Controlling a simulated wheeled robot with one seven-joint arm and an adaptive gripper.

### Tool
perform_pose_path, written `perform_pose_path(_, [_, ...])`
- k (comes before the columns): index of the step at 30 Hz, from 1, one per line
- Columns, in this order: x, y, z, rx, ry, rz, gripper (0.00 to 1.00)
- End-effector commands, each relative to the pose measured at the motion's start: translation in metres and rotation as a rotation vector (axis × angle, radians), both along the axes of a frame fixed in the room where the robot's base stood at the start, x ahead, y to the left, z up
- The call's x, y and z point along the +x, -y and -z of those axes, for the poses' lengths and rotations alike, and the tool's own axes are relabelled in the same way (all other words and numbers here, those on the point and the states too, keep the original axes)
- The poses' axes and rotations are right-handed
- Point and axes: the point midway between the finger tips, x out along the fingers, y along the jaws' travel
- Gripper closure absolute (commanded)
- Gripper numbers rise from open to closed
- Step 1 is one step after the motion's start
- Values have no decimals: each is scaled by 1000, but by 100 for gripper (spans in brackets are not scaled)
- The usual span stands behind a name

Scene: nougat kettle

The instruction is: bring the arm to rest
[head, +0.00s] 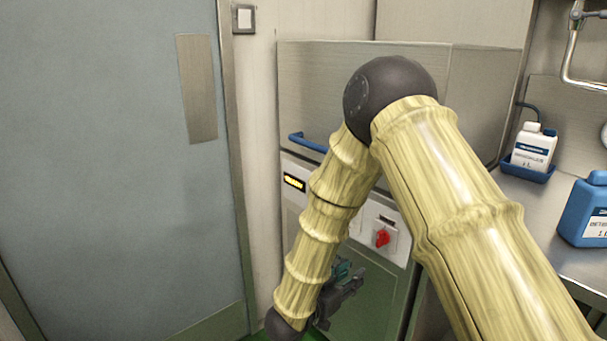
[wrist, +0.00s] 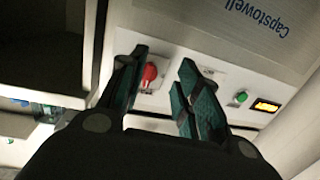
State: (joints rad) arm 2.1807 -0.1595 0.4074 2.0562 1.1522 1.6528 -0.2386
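My gripper (wrist: 160,95) is open in the wrist view, with its two teal-padded fingers apart and nothing between them. Behind the fingers is the panel of a steel machine, with a red rotary knob (wrist: 149,74) showing between them. In the head view my gripper (head: 346,280) hangs low in front of the machine's lower green-grey front, partly hidden by my arm. My arm is bent, its elbow high in front of the machine (head: 310,85). The red knob (head: 381,237) also shows there, between my arm links.
A grey door (head: 110,150) stands at the left. The machine has a blue handle (head: 308,143) and a lit yellow display (head: 294,182). At the right, a steel counter (head: 535,205) carries a white bottle (head: 533,148) in a blue tray and a blue jug (head: 583,212).

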Motion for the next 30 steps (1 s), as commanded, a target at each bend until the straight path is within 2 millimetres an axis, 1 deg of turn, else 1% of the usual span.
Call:
perform_pose_path(1, [-4,9,27,19,-52,-42,67])
perform_pose_path(2, [-6,13,43,34,-84,-73,67])
perform_pose_path(3, [-11,18,65,57,-129,-117,67])
perform_pose_path(5, [-21,25,98,93,-203,-177,67])
perform_pose_path(6, [-29,29,119,118,-253,-215,67])
perform_pose_path(8, [-44,35,150,154,-332,-268,67])
perform_pose_path(9, [-57,38,170,180,-385,-300,67])
perform_pose_path(11, [-77,43,197,217,-465,-344,67])
perform_pose_path(12, [-92,46,215,242,-520,-372,67])
perform_pose_path(14, [-117,51,239,281,-601,-409,67])
perform_pose_path(15, [-134,53,254,305,-656,-432,67])
perform_pose_path(17, [-162,57,274,344,-740,-462,67])
perform_pose_path(18, [-181,60,286,371,-794,-481,67])
perform_pose_path(20, [-211,64,302,408,-877,-507,67])
perform_pose_path(21, [-232,66,311,433,-931,-522,67])
perform_pose_path(23, [-261,69,322,468,-1005,-541,67])
perform_pose_path(24, [-279,71,328,489,-1051,-551,67])
perform_pose_path(26, [-303,74,334,517,-1112,-565,67])
perform_pose_path(27, [-319,76,337,535,-1151,-572,67])
perform_pose_path(30, [-353,80,342,573,-1236,-585,67])
